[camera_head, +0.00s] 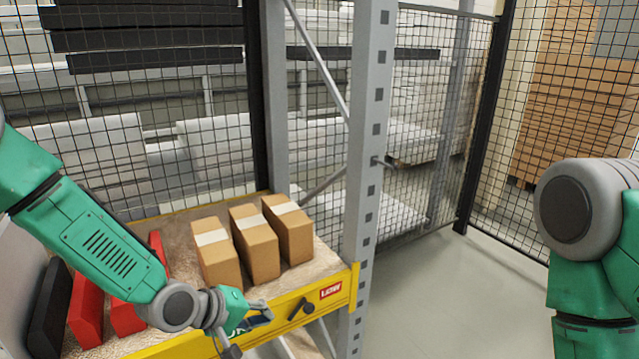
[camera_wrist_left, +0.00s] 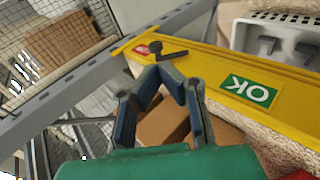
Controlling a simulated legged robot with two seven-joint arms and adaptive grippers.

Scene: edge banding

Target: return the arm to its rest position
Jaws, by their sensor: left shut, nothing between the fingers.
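My left arm comes in from the left in the head view, bent down over the front of a shelf. My left gripper (camera_head: 258,316) is shut and empty, in front of the shelf's yellow beam (camera_head: 283,310). In the left wrist view its fingertips (camera_wrist_left: 166,72) come together with nothing between them. A black handle (camera_wrist_left: 165,50) on the beam shows just beyond the fingertips there; whether they touch cannot be told. My right arm shows at the right edge of the head view, and its gripper is out of view.
Three cardboard boxes (camera_head: 256,247) stand on the shelf, with red bins (camera_head: 86,311) and a black bin (camera_head: 48,312) at left. A grey rack post (camera_head: 366,160) rises right of the gripper. Mesh fencing (camera_head: 430,120) stands behind. The floor (camera_head: 440,300) between post and right arm is clear.

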